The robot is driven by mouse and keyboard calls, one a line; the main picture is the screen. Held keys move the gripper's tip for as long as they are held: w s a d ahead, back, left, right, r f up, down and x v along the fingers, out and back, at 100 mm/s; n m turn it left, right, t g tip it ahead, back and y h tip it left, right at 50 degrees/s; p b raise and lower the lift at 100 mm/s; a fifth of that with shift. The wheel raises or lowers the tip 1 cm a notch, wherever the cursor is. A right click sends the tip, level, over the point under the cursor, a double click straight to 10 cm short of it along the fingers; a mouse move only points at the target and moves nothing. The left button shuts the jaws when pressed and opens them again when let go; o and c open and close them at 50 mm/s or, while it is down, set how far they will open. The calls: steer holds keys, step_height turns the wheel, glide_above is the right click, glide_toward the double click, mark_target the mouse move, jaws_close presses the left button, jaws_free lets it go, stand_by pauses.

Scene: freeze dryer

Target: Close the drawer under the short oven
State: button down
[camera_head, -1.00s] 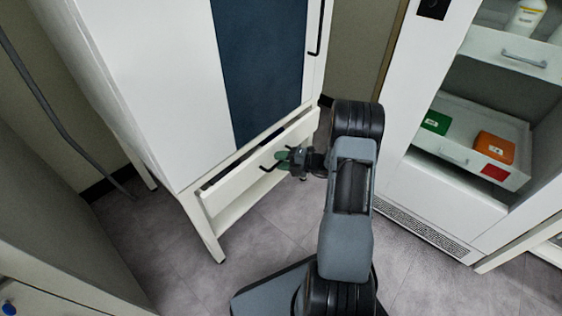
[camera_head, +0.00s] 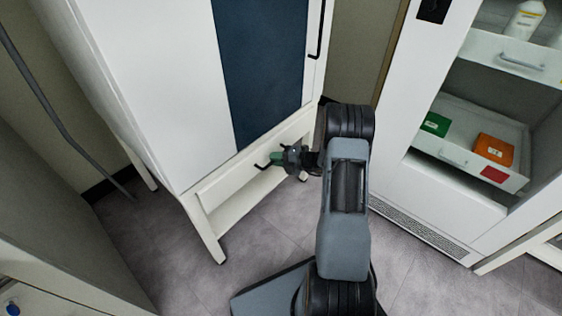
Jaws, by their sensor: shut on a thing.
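The short oven (camera_head: 165,85) is a white cabinet with a dark blue door panel, standing on white legs at the left centre. The drawer (camera_head: 228,183) is a shallow white front just under it. It sits flush or nearly flush with the oven's lower edge, and no open gap shows above it. A black drawer handle (camera_head: 262,166) is on its front, partly hidden by my gripper. The exact contact at the fingertips is too small to see clearly.
A white cabinet (camera_head: 405,95) with open shelves stands at the right. Its pulled-out drawer holds a green box (camera_head: 435,124) and an orange box (camera_head: 494,149). A bottle (camera_head: 525,20) stands above. Grey floor (camera_head: 275,215) is clear before the oven.

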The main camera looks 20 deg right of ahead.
steer(key=shift+w+a, duration=0.3)
steer(key=shift+w, duration=0.55)
steer(key=shift+r, duration=0.1)
steer(key=c, duration=1.2)
jaws_free()
steer(key=shift+a, duration=0.15)
steer(key=p+v, duration=0.4)
steer(key=v, duration=1)
steer(key=shift+p, duration=0.3)
